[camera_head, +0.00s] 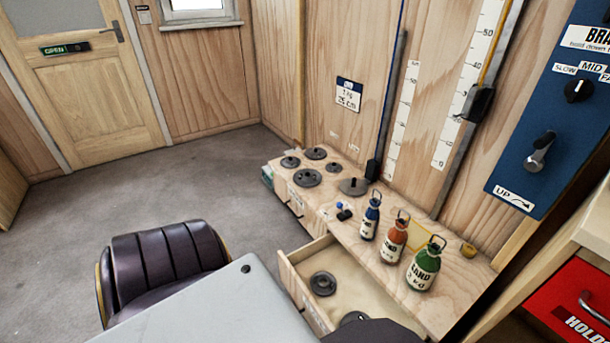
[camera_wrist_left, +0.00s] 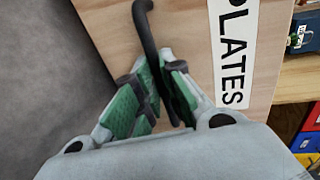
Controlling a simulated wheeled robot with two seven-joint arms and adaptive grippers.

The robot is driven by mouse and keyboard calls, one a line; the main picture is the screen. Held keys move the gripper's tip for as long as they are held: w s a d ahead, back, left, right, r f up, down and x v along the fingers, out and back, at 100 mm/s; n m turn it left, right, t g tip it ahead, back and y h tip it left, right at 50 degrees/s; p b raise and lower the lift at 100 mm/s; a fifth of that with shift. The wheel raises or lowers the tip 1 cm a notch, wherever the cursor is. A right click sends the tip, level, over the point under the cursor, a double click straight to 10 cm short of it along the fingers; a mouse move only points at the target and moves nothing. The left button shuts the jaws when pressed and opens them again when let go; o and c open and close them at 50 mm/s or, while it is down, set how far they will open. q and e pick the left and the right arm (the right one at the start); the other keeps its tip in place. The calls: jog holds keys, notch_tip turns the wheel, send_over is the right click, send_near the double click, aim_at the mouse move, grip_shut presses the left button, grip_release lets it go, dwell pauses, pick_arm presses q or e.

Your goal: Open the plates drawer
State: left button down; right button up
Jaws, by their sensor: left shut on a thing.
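The plates drawer is pulled out from the low wooden cabinet in the head view; its front panel (camera_head: 303,291) stands clear of the cabinet and its inside shows. A dark round weight plate (camera_head: 323,283) lies in it, and part of another plate (camera_head: 354,317) shows nearer me. In the left wrist view, the black bar handle (camera_wrist_left: 146,22) stands on the wooden front beside the PLATES label (camera_wrist_left: 236,55). My left gripper (camera_wrist_left: 165,78), with green pads, is shut on this handle. My right gripper is in neither view.
Blue (camera_head: 371,219), orange (camera_head: 394,240) and green (camera_head: 423,268) sand bottles stand on the cabinet top above the drawer. Several dark plates, one of them here (camera_head: 307,178), lie farther back. Grey floor (camera_head: 180,185) is open left of the cabinet.

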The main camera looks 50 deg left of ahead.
pick_arm(q)
jog(key=shift+a, duration=0.1)
jog(key=c, duration=1.5)
grip_release()
jog(key=shift+v, duration=6)
jog(key=shift+s, duration=0.15)
